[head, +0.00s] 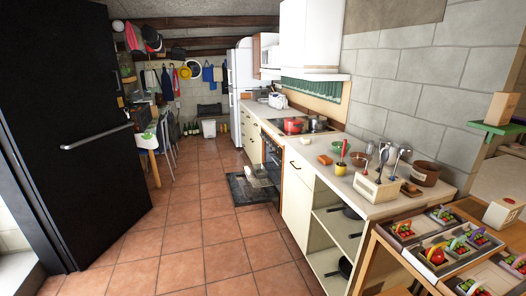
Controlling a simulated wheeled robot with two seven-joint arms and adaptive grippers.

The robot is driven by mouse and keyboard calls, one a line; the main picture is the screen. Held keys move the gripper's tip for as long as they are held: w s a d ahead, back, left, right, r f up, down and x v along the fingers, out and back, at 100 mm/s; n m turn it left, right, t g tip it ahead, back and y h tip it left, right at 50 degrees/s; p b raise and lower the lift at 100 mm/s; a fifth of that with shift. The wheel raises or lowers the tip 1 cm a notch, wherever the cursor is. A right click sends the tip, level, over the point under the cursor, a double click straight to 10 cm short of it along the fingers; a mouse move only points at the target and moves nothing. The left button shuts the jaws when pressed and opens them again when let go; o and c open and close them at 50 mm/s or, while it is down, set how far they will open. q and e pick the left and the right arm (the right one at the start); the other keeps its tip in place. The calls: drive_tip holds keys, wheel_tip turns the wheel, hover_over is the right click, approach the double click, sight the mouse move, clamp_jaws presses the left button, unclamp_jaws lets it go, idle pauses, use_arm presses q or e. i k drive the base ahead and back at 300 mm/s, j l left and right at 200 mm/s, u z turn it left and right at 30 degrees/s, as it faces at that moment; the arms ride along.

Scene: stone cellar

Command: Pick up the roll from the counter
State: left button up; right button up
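The counter (330,183) runs along the right wall, from the fridge side toward me. A small orange-brown piece (325,159) lies on it near its front edge; it may be the roll, but it is too small to tell. Another small brown item (410,189) lies near the counter's near end, also unclear. Neither of my grippers is in view, and nothing is seen touching these items.
On the counter are a yellow cup (340,169), a utensil holder (378,187), a brown pot (425,174) and a red pot (293,125) on the stove. The oven door (252,187) hangs open over the floor. A wooden stand (395,247) with produce boxes is at right. Tiled floor is clear mid-left.

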sight(305, 140)
drive_tip(key=i, duration=1.65)
drive_tip(key=i+z, duration=0.2)
drive_tip(key=i, duration=0.2)
drive_tip(key=i+j+z, duration=0.2)
drive_tip(key=i, duration=0.25)
drive_tip(key=i+j+z, duration=0.3)
drive_tip(key=i+z, duration=0.15)
drive_tip(key=i+j+z, duration=0.5)
drive_tip(key=i+j, duration=0.05)
drive_tip(key=i, duration=0.05)
